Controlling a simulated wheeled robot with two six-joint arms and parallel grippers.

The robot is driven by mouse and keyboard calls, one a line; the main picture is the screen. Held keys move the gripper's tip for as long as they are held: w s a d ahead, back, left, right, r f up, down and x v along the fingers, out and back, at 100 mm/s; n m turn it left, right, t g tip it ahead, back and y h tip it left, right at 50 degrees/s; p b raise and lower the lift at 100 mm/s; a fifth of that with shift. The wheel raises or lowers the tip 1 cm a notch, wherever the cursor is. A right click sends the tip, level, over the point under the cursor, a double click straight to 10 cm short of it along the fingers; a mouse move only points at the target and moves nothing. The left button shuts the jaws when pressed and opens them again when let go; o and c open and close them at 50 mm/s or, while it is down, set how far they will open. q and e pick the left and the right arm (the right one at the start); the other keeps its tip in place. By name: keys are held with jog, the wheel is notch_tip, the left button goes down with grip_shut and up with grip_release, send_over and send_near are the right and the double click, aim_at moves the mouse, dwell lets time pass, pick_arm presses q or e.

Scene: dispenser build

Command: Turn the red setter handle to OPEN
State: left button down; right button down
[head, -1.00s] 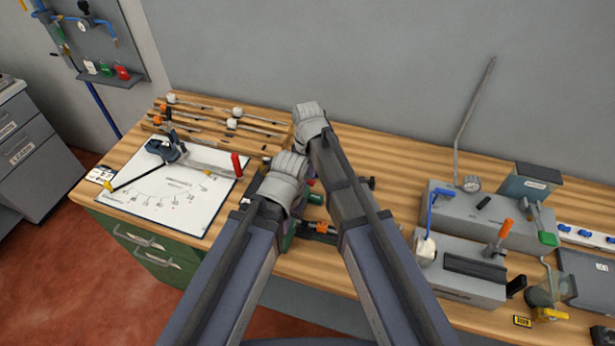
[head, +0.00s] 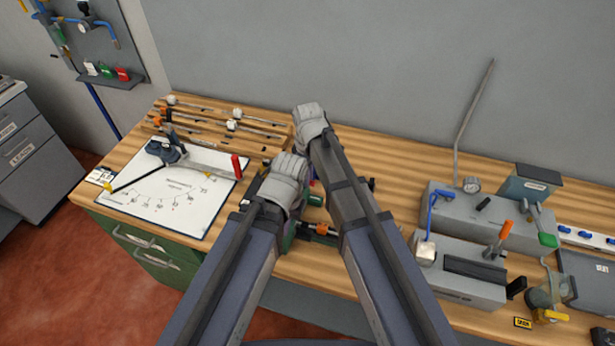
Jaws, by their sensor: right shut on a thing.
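My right gripper (head: 309,122) is over the middle of the bench, seen from behind. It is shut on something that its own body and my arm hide. My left gripper (head: 287,174) is just below and left of it in the picture, close beside it. Its fingers are hidden, so I cannot tell whether it is open. Both are over a dark green fixture (head: 290,240) that shows only in parts. A red upright piece (head: 237,167) stands at the right edge of a white marked board (head: 160,205). I cannot tell whether it is the setter handle. No OPEN mark is readable.
Wooden racks with rods (head: 215,122) lie at the back left. Grey units (head: 460,270) with blue, orange and green handles stand on the right, with a thin bent rod (head: 470,110) behind them. A grey wall (head: 380,60) closes the back. Some bare bench shows right of my arms.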

jog(key=shift+w+n, duration=0.1)
jog(key=shift+n, duration=0.4)
jog(key=c, duration=0.8)
grip_release()
jog(key=shift+r, duration=0.15)
notch_tip(320, 180, up, 8)
jog(key=p, duration=0.8)
jog(key=shift+f, duration=0.2)
jog(key=shift+f, duration=0.15)
